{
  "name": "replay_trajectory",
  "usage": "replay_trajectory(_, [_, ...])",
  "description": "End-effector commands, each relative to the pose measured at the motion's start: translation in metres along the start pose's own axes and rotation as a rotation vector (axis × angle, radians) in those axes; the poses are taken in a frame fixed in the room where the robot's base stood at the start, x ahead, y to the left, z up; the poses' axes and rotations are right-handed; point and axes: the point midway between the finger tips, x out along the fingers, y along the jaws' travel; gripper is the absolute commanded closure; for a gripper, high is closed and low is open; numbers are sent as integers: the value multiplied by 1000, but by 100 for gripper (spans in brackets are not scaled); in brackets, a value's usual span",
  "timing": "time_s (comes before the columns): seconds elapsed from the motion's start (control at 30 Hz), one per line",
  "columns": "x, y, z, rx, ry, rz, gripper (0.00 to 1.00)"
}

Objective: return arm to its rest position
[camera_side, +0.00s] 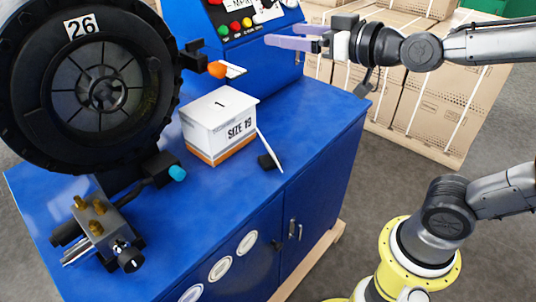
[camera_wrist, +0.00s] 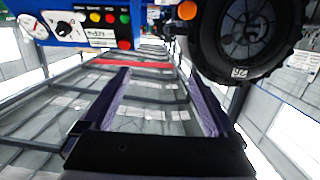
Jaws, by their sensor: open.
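My gripper (camera_side: 282,36) is at the top of the side view, held in the air level with the blue control panel. Its two purple fingers point left and are apart, with nothing between them. In the wrist view the fingers of my gripper (camera_wrist: 157,76) are spread, with only distant background between them. The wrist view looks tilted, with the crimper upside down at its top.
A white "SIZE 19" box (camera_side: 219,127) stands on the blue bench (camera_side: 240,210). The black crimper head (camera_side: 85,130), marked 26, is at left. An orange-tipped part (camera_side: 217,69) juts from its right. The control panel (camera_side: 240,30) is behind. Cartons (camera_side: 425,112) stand at right.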

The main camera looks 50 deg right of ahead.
Motion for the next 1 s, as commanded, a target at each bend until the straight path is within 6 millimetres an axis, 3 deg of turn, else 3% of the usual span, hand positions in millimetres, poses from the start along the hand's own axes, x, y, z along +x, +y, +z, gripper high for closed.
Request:
replay_trajectory(0.17, [-43,3,40,-17,-230,-33,7])
replay_trajectory(0.4, [-111,12,115,-28,-611,-16,7])
replay_trajectory(0.6, [-155,18,162,-21,-874,17,7])
replay_trajectory(0.77, [-168,20,172,-4,-950,31,7])
replay_trajectory(1.0, [-168,19,172,4,-951,33,7])
